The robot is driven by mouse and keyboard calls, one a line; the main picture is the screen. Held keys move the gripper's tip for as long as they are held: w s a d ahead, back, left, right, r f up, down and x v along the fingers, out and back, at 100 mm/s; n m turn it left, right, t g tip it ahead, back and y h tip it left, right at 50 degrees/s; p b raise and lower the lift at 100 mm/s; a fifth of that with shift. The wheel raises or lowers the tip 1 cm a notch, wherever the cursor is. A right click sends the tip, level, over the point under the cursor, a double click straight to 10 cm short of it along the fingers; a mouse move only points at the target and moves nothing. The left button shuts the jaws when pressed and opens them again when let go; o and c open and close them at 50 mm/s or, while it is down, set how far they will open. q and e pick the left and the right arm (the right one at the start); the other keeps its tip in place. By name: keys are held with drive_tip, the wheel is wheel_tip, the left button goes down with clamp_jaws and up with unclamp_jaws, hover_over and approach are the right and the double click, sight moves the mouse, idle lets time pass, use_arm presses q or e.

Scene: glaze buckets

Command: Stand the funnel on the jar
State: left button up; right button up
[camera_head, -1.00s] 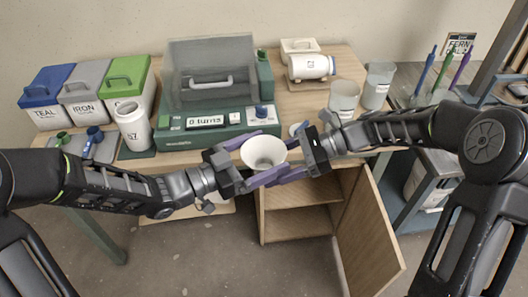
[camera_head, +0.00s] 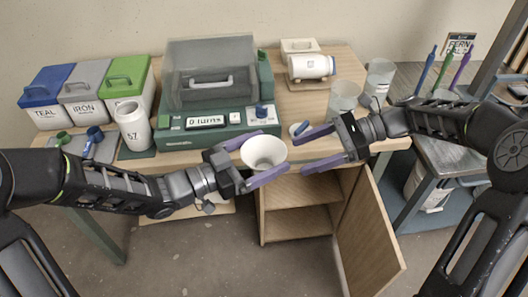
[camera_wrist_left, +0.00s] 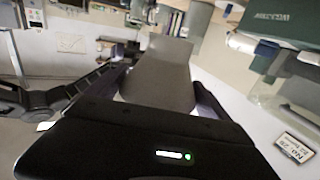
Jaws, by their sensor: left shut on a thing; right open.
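The white funnel (camera_head: 264,150) is wide mouth up, in front of the bench's front edge. My left gripper (camera_head: 281,151) is shut on it, with one purple finger on each side. A blurred grey shape between the fingers in the left wrist view (camera_wrist_left: 163,75) looks like the funnel. My right gripper (camera_head: 300,153) is open and empty just right of the funnel, apart from it. A white labelled jar (camera_head: 133,128) stands upright on a dark pad at the bench's left. Another white jar-like container (camera_head: 310,67) lies on its side at the back.
A green machine (camera_head: 205,122) with a clear lid fills the bench's middle. Lidded blue, grey and green bins (camera_head: 128,75) stand left. Two translucent beakers (camera_head: 343,97) stand right. An open cabinet door (camera_head: 368,235) juts out below. A small blue-and-white item (camera_head: 297,129) lies behind my right gripper.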

drive_tip(key=shift+v, duration=1.6)
drive_tip(key=shift+a, duration=0.1)
drive_tip(key=s+a+f+n+h, duration=0.1)
drive_tip(key=s+a+f+h, duration=0.1)
drive_tip(key=f, duration=0.6)
drive_tip(key=s+a+f+n+h, duration=0.1)
drive_tip(key=s+a+f+n, duration=0.15)
drive_tip(key=f, duration=0.55)
drive_tip(key=s+a+f+n+h, duration=0.1)
drive_tip(key=a+f+h, duration=0.15)
drive_tip(key=f, duration=0.55)
drive_tip(key=s+a+f+n+t+h, duration=0.1)
drive_tip(key=s+f+n+h, duration=0.3)
drive_tip(key=s+f+n, duration=0.7)
drive_tip(key=s+a+f, duration=0.1)
drive_tip(key=s+f, duration=0.2)
drive_tip(key=s, duration=0.1)
drive_tip(key=shift+s+t, duration=0.4)
drive_tip(key=shift+r, duration=0.1)
